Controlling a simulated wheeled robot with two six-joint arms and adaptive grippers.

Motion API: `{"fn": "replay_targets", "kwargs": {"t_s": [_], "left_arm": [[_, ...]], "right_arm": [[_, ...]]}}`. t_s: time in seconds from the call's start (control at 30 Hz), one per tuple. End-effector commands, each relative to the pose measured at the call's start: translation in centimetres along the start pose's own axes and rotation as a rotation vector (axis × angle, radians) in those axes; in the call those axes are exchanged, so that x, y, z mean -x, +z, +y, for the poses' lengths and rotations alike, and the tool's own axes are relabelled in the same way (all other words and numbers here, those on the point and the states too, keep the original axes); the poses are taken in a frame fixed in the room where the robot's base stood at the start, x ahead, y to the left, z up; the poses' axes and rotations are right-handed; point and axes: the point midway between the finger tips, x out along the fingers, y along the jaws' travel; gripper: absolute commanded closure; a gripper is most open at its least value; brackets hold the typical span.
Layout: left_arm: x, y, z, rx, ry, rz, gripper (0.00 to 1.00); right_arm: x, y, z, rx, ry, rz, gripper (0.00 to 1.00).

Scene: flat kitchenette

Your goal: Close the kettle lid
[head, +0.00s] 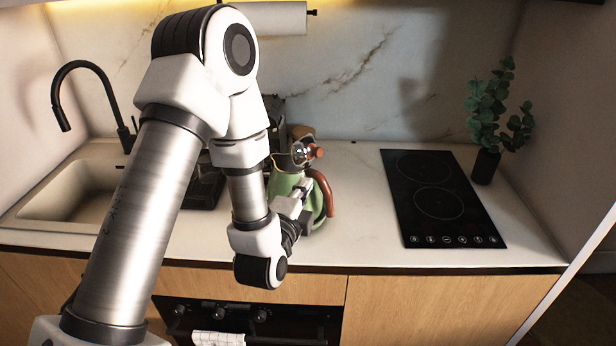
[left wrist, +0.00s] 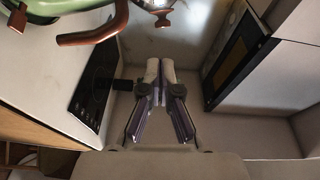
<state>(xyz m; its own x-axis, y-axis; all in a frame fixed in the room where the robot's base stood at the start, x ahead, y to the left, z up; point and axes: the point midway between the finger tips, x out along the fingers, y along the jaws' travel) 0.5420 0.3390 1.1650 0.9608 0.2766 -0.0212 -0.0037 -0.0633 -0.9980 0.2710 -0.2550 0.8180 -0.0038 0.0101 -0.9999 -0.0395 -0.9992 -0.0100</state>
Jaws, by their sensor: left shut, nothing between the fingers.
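The green kettle (head: 316,200) stands on the counter, partly hidden behind my left arm; its brown-red handle (head: 325,190) curves down on the right. The shiny lid (head: 299,153) looks raised and tilted at the top, with a red knob (head: 318,152) pointing right. In the left wrist view, the green body (left wrist: 60,8) and brown handle (left wrist: 95,36) show at top left, and a red-brown knob (left wrist: 163,19) is near the top. My left gripper (head: 304,188) is in front of the kettle in the head view; its fingers (left wrist: 160,70) are together and empty. Whether it touches the kettle is unclear.
A black cooktop (head: 440,200) lies to the right, with a plant (head: 492,120) in a dark vase behind it. The sink (head: 75,190) and black faucet (head: 62,95) are at left. A black rack (head: 205,188) is partly behind my arm. Counter between kettle and cooktop is clear.

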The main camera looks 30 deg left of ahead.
Motion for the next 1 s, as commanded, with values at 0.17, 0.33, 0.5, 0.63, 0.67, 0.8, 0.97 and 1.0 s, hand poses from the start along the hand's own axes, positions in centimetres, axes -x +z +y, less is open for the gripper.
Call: {"fn": "replay_targets", "kwargs": {"t_s": [0.17,0.33,0.5,0.63,0.67,0.8,0.97,1.0], "left_arm": [[-2.0,0.1,1.1,0.003,-0.008,-0.003,1.00],[-5.1,0.0,-0.5,-0.001,0.000,-0.002,1.00],[-8.3,1.0,-0.5,0.005,0.003,-0.005,1.00],[-9.6,2.3,-0.3,0.002,0.002,-0.003,1.00],[-9.8,2.5,-0.3,0.001,0.002,-0.002,1.00],[-10.2,2.9,-0.1,-0.001,0.001,-0.001,1.00],[-10.2,2.9,0.0,-0.001,0.001,0.000,1.00],[-10.2,2.9,0.0,-0.001,0.001,0.000,1.00]], "right_arm": [[-5.2,0.0,0.0,0.000,0.000,0.000,0.00],[-3.4,0.0,0.0,0.000,0.000,0.000,0.00],[-1.9,0.0,0.0,0.000,0.000,0.001,0.00],[-1.2,0.0,0.0,0.000,0.000,0.001,0.00],[-1.1,0.0,0.0,0.000,0.000,0.001,0.00],[-1.1,0.0,0.0,0.000,0.000,0.000,0.00],[-1.1,0.0,0.0,0.000,0.000,0.000,0.00],[-1.1,0.0,0.0,0.000,0.000,0.000,0.00]]}}
